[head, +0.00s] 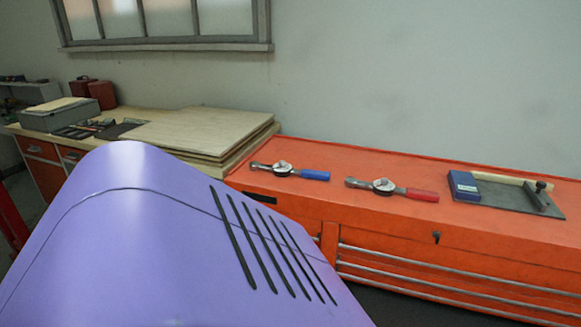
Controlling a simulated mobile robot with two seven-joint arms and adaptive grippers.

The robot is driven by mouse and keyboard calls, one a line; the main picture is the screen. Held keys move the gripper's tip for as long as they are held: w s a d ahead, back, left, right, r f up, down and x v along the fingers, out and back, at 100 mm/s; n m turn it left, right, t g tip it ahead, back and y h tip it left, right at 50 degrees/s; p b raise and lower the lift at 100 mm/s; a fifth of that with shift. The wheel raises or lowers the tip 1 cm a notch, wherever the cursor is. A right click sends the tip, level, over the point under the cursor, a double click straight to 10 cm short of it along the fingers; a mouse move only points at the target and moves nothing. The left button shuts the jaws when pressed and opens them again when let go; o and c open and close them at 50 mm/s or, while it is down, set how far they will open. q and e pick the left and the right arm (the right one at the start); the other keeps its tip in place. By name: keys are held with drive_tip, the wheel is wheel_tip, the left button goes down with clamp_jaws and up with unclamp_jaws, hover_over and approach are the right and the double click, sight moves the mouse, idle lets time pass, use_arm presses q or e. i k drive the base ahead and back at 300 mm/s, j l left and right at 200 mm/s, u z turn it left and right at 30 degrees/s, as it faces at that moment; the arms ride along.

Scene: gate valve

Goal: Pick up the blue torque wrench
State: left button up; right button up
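The blue torque wrench (290,172) lies on top of the orange tool chest (407,229). It has a blue handle at its right end, a round dial in the middle and a dark head at the left. It lies flat and nothing touches it. A similar torque wrench with a red handle (391,188) lies to its right, apart from it. Neither of my grippers is in view.
A large purple curved panel with dark slots covers the lower left and hides part of the chest's front. A plate with a blue box (464,186) lies at the chest's right. A wooden workbench (187,130) adjoins at left. A wall stands behind.

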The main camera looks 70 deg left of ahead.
sight(288, 169)
drive_tip(key=k+j, duration=0.15)
drive_tip(key=j, duration=0.25)
drive_tip(key=k+j+z, duration=0.1)
drive_tip(key=j, duration=0.35)
drive_tip(key=k+j, duration=0.25)
drive_tip(key=j, duration=0.15)
drive_tip(key=k+j+z, duration=0.1)
drive_tip(key=j, duration=0.3)
drive_tip(key=k+j, duration=0.3)
drive_tip(key=j+z, duration=0.05)
drive_tip(key=j, duration=0.05)
